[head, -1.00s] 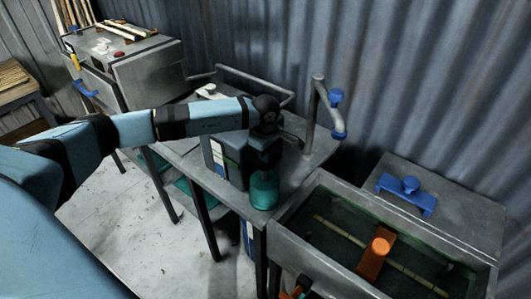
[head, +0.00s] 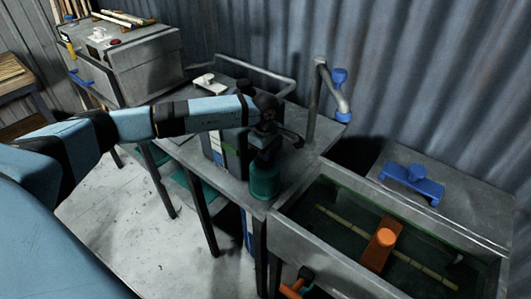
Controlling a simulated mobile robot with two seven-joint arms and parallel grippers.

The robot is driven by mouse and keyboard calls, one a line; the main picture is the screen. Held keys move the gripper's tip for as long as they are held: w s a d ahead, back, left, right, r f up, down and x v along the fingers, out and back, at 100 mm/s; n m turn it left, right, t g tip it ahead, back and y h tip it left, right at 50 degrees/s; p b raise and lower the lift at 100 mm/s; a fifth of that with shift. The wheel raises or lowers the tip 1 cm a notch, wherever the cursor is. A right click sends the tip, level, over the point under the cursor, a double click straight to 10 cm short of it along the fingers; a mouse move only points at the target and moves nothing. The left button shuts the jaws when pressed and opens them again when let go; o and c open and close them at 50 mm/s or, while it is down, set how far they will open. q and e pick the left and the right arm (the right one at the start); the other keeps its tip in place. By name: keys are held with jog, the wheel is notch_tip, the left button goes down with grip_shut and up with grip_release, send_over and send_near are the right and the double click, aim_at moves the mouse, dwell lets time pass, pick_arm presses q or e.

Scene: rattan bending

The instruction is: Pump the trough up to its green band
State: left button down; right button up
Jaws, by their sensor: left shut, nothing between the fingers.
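The trough (head: 300,235) is an open grey metal basin at the lower right, with dark greenish liquid inside. A pale rod lies across it under an orange piece (head: 379,248). A teal cylinder (head: 265,183), perhaps the pump's body, stands at the table corner beside the trough. My left gripper (head: 263,155) points down just above the teal cylinder's top, shut and empty. Whether it touches the top is hidden. My right gripper is not in view.
A bent pipe with blue ends (head: 320,98) rises from the table (head: 310,155). A metal box (head: 148,68) stands at the back left. An orange handle (head: 292,288) shows below the trough's front.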

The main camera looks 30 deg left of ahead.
pick_arm(q)
notch_tip(320, 180, up, 3)
jog(key=shift+w+a+r+p, duration=0.1)
jog(key=shift+r+p, duration=0.05)
jog(key=shift+p, duration=0.65)
notch_tip(320, 180, up, 11)
jog(key=b, duration=0.2)
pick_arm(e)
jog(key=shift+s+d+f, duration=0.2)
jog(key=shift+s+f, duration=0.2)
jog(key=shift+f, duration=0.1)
pick_arm(q)
jog(key=shift+f, duration=0.2)
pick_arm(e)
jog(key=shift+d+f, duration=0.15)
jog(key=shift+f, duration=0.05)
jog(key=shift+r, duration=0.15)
